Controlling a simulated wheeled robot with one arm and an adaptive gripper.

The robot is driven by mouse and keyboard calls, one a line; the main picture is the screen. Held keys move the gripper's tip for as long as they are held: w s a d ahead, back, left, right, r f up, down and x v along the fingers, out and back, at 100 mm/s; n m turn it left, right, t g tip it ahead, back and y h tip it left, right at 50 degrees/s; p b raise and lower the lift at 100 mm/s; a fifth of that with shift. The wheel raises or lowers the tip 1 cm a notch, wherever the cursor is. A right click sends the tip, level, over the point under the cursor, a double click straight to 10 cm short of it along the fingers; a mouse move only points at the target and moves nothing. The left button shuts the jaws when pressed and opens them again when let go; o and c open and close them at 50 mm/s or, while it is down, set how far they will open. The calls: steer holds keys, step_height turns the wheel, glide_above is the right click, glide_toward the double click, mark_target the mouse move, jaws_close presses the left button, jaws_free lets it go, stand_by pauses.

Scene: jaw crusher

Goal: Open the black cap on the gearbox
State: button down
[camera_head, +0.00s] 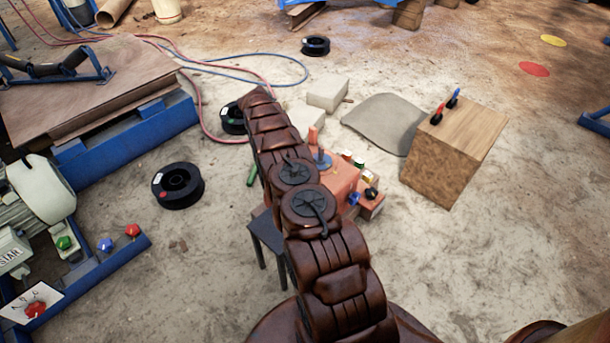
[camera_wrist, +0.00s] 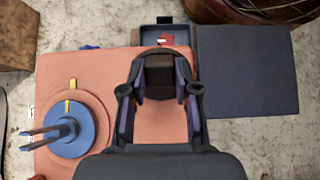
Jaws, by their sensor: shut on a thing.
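The gearbox (camera_wrist: 115,75) is an orange-red box that fills the middle and left of the wrist view. In the head view the gearbox (camera_head: 340,180) is partly hidden by my arm. The black cap (camera_wrist: 160,76) is a dark, squarish piece on top of it, seen between my fingertips. My gripper (camera_wrist: 160,85) points down over the gearbox and is shut on the cap, with a finger on each side. The cap's lower edge is hidden, so I cannot tell whether it is seated or turned. My gripper is hidden in the head view.
A blue lever knob (camera_wrist: 70,135) on a round plate stands on the gearbox left of my gripper. A small tray (camera_wrist: 149,36) with a red piece lies beyond. A dark stand top (camera_wrist: 248,70) is bare at right. A wooden block (camera_head: 450,155) stands on the floor.

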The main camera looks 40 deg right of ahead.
stand_by(0.4)
steer(key=c, duration=0.8)
jaws_free()
steer(key=shift+c, duration=0.2)
steer(key=shift+s+f+t+b, duration=0.25)
steer(key=shift+s+t+b, duration=0.55)
steer(key=shift+b, duration=1.3)
